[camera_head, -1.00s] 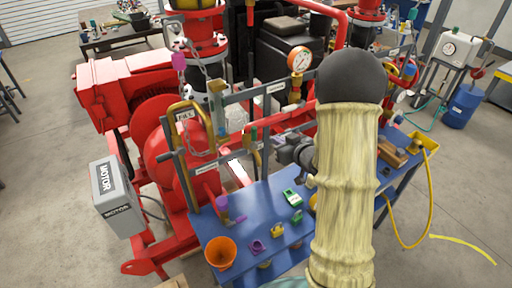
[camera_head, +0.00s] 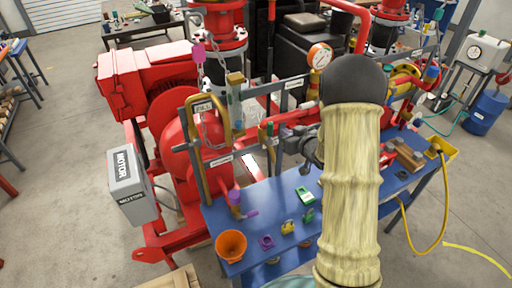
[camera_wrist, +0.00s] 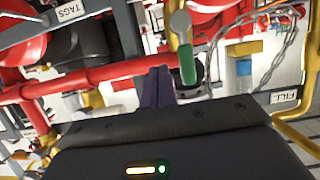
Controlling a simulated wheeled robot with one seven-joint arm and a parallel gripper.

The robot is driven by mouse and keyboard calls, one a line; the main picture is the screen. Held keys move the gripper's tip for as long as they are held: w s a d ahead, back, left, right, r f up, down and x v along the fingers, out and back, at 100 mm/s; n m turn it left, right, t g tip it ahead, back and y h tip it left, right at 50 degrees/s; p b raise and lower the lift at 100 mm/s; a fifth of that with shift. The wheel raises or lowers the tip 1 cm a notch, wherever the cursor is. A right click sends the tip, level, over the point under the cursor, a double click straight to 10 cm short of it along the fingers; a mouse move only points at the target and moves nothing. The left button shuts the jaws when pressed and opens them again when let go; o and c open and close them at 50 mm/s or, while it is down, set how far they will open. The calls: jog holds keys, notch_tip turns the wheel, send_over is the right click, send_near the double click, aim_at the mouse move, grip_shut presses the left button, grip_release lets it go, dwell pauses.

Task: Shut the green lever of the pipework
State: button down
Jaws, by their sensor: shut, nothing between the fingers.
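The green lever (camera_wrist: 187,62) is a short green handle hanging below a pale round end on a brass pipe in the wrist view. In the head view a small green handle (camera_head: 270,129) stands by the rear edge of the blue bench. My gripper (camera_wrist: 157,86) is shut and empty, its two dark fingers together just left of the green handle. They look close to it, but I cannot tell whether they touch. In the head view my arm hides part of the pipework, and the fingertips are too small to make out.
A red pipe (camera_wrist: 95,78) crosses left of my fingers. A yellow bent pipe (camera_wrist: 298,125) and a FILL label (camera_wrist: 284,97) lie to the right. A pressure gauge (camera_head: 319,57) stands behind.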

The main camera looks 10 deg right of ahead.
jog(key=w+a+f+b, duration=0.1)
jog(key=a+f+b, duration=0.1)
jog(key=a, duration=0.7)
jog(key=shift+a+f+b, duration=0.15)
jog(key=shift+a+b, duration=0.25)
jog(key=shift+b, duration=0.3)
dwell(1.6)
jog(key=v, duration=0.9)
dwell(0.6)
jog(key=shift+w, duration=0.1)
